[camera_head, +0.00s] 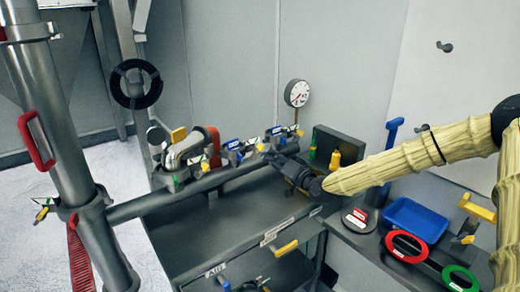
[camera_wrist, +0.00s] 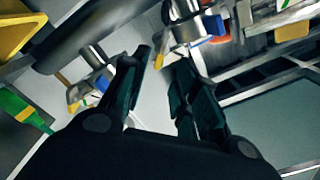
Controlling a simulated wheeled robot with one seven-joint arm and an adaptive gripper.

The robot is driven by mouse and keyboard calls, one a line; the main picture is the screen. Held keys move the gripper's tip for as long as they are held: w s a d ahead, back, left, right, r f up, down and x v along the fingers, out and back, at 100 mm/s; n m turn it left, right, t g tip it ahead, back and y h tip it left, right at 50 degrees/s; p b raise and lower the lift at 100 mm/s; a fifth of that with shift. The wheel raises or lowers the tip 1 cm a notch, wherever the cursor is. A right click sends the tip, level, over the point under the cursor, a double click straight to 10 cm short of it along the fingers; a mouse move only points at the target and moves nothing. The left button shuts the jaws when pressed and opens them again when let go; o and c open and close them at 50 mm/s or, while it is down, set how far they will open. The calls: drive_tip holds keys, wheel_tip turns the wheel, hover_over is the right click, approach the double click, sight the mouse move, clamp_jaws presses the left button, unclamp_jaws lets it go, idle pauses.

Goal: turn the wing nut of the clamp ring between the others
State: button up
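Several clamp rings with coloured parts sit along the grey pipe in the head view: one near the elbow (camera_head: 172,182), a middle one (camera_head: 233,153) and a far one (camera_head: 276,136). My gripper (camera_head: 266,150) is beside the pipe, near the middle and far clamps. In the wrist view my gripper (camera_wrist: 160,72) has its two dark fingers apart, with nothing held between them. One clamp with orange and blue parts (camera_wrist: 92,88) lies left of the fingers; another with a blue part (camera_wrist: 190,32) lies ahead to the right. I cannot tell which wing nut is which.
A pressure gauge (camera_head: 297,93) and a dark box (camera_head: 338,147) stand behind my gripper. A blue tray (camera_head: 415,218) and red ring (camera_head: 406,246) are at the right. A thick vertical pipe (camera_head: 65,130) stands at the left. Grey bench top (camera_head: 215,232) lies below.

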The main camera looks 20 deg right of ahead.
sight(259, 149)
drive_tip(key=p+x, duration=0.2)
drive_tip(key=x, duration=0.7)
drive_tip(key=shift+s+a+f, duration=0.1)
drive_tip(key=shift+f, duration=0.05)
clamp_jaws()
